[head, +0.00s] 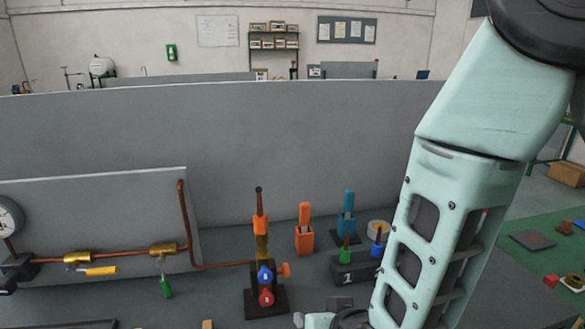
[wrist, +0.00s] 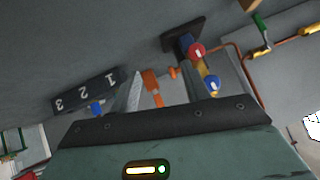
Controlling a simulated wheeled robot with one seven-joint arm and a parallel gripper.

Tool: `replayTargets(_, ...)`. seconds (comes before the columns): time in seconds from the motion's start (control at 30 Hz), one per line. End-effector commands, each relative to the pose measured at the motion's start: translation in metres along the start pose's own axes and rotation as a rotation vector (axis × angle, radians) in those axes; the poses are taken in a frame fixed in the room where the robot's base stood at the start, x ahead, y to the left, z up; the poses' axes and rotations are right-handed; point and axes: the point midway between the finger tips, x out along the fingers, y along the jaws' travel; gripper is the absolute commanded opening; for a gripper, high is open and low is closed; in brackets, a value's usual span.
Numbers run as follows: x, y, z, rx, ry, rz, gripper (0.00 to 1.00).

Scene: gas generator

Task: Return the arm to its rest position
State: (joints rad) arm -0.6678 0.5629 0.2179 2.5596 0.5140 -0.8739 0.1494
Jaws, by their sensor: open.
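My teal arm (head: 450,200) reaches down across the right side of the head view. Only part of my gripper (head: 322,320) shows there, low at the bottom edge, with its tips cut off. In the wrist view my gripper (wrist: 162,80) has two grey fingers apart, with nothing seen held between them. An orange holder (wrist: 152,84) shows in the gap beyond the fingers. The burner-like stand with red and blue knobs (head: 265,285) is on the bench, left of my gripper in the head view.
An orange holder (head: 304,238), a blue holder (head: 347,225) and a dark numbered block (head: 352,268) stand near my arm. A copper pipe with brass valves (head: 125,257) runs along the left. A grey partition (head: 240,125) closes the bench's back.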

Motion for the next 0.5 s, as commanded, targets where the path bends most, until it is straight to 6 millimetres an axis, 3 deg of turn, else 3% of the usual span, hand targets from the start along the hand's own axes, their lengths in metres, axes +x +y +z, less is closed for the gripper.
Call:
replayTargets(0.23, -0.056, -0.020, 0.006, -0.112, -0.318, -0.095, 0.47)
replayTargets(0.5, -0.142, 0.000, 0.019, -0.335, -0.632, -0.094, 0.47)
